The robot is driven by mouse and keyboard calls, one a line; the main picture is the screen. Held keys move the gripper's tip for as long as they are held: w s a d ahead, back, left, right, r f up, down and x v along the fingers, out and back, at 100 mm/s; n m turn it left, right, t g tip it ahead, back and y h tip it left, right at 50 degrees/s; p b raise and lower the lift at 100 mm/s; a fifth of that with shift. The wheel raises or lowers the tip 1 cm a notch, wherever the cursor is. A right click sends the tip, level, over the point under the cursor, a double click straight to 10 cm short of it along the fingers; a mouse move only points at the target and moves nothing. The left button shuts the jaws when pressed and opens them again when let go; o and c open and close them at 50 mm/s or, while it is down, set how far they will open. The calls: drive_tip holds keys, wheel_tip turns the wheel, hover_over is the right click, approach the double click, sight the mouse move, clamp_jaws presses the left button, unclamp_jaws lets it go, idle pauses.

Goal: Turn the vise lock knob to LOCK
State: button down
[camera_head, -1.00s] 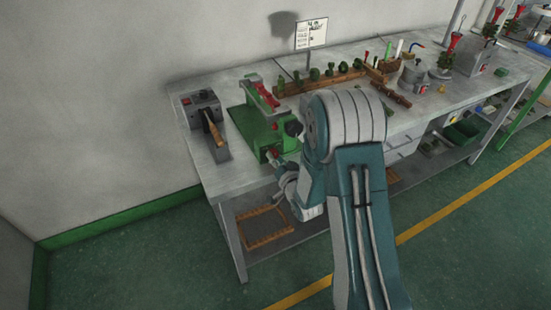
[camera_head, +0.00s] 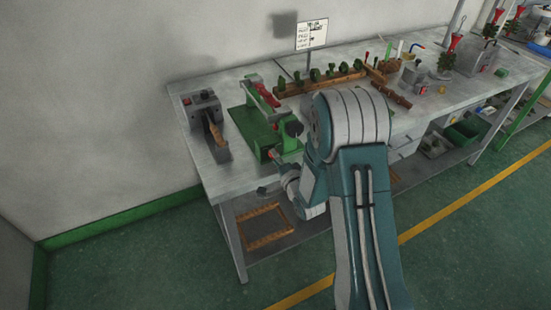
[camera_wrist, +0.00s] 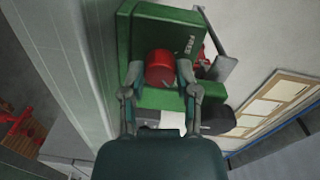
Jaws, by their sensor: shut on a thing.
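The green vise (camera_head: 256,131) stands near the front edge of the workbench in the head view. In the head view my arm and wrist cover part of the vise's front, and my fingers are mostly hidden. The knob's exact turn position cannot be told.
A grey device with a wooden-handled tool (camera_head: 217,137) stands left of the vise. A wooden rack (camera_head: 322,82) with green pieces is behind it. A wooden frame (camera_head: 262,226) lies on the shelf below. The floor in front is clear.

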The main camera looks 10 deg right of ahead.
drive_tip(key=shift+d, duration=0.15)
idle(0.3)
drive_tip(key=shift+c, duration=1.8)
unclamp_jaws()
drive_tip(key=shift+w+f, duration=0.1)
drive_tip(key=v, duration=1.2)
